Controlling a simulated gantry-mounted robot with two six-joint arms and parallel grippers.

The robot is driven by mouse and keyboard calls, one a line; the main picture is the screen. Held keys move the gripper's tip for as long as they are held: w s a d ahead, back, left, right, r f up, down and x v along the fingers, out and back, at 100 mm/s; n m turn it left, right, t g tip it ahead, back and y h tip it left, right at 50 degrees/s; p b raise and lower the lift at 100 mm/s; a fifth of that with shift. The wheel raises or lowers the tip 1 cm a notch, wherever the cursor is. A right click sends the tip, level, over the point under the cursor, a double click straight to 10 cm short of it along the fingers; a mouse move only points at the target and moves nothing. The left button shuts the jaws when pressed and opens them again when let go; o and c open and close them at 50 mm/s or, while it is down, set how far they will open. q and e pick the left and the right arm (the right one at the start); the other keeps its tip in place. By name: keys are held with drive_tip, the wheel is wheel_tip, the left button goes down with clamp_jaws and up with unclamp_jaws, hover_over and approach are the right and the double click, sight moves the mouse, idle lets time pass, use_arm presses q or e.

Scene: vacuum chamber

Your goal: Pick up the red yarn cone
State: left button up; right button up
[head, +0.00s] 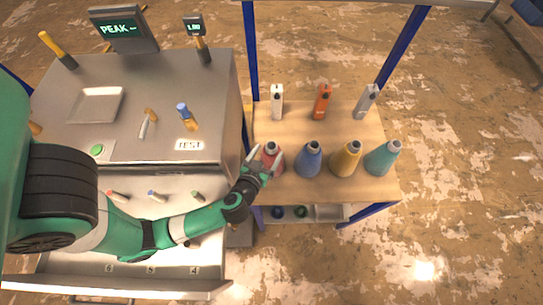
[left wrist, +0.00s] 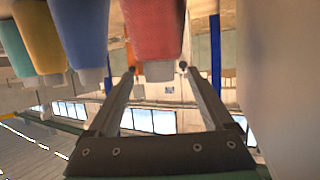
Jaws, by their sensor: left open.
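The red yarn cone (head: 273,161) stands at the left end of a row of cones on the wooden shelf. It is partly hidden by my left gripper (head: 266,160), whose open fingers are at the cone in the head view. In the left wrist view the red cone (left wrist: 153,30) hangs upside down in the picture, with its pale tip (left wrist: 158,71) between the two open fingers of the left gripper (left wrist: 157,68). I cannot tell whether either finger touches it. My right gripper is not in view.
Beside it stand a blue cone (head: 308,160), a yellow cone (head: 346,159) and a teal cone (head: 383,158). Behind them are white (head: 277,103), orange (head: 322,102) and grey (head: 366,102) bottle-like items. A metal test machine (head: 150,75) stands left of the shelf.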

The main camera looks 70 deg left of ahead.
sight(273, 144)
use_arm(q)
drive_tip(key=shift+p+x, duration=0.4)
drive_tip(key=shift+x, duration=3)
drive_tip(key=shift+r, duration=0.1)
clamp_jaws()
drive_tip(key=shift+w, duration=0.1)
